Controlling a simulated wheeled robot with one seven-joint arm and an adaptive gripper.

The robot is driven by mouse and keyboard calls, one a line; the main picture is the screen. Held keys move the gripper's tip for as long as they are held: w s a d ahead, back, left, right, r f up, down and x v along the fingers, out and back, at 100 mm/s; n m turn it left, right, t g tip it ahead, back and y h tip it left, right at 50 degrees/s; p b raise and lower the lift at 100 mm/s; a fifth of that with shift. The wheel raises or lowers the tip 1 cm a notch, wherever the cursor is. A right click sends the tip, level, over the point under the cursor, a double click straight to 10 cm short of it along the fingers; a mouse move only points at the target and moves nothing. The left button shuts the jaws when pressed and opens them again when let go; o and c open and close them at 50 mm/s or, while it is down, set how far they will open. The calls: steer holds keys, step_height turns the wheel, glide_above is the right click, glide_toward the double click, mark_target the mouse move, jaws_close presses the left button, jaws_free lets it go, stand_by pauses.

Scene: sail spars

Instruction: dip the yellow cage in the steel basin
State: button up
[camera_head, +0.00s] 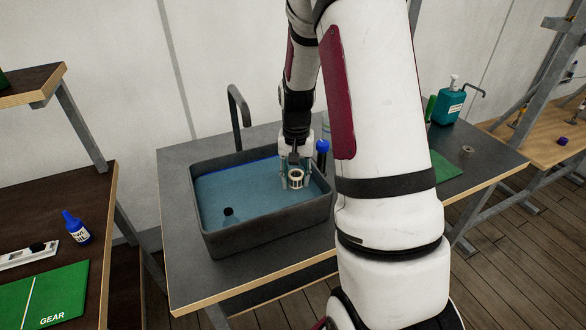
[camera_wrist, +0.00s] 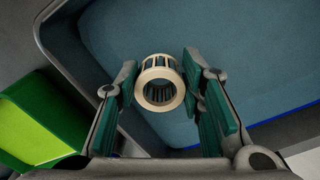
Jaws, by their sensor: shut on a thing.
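The pale yellow cage (camera_head: 297,185) is a short ring with slatted sides and an open middle. My gripper (camera_head: 296,170) is shut on it, and the fingers stand on either side of it in the wrist view (camera_wrist: 161,63). The cage is over the right part of the steel basin (camera_head: 270,238), inside its rim. The basin looks dark grey and holds blue liquid. I cannot tell whether the cage touches the liquid.
A tap (camera_head: 238,105) rises behind the basin. A blue-capped bottle (camera_head: 323,147) stands at its back right. A small dark thing (camera_head: 228,211) shows in the basin's front left. A teal pump bottle (camera_head: 448,106) stands farther right. My arm hides part of the bench.

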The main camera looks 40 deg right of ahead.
steer(key=shift+f+b, duration=1.35)
steer(key=shift+f, duration=2.1)
steer(key=shift+d, duration=0.2)
steer(key=shift+s+d, duration=0.15)
steer(key=shift+d, duration=0.15)
steer(key=shift+a, duration=0.15)
steer(key=shift+a, duration=0.35)
steer(key=shift+d, duration=0.1)
steer(key=shift+d, duration=0.4)
steer(key=shift+a, duration=0.2)
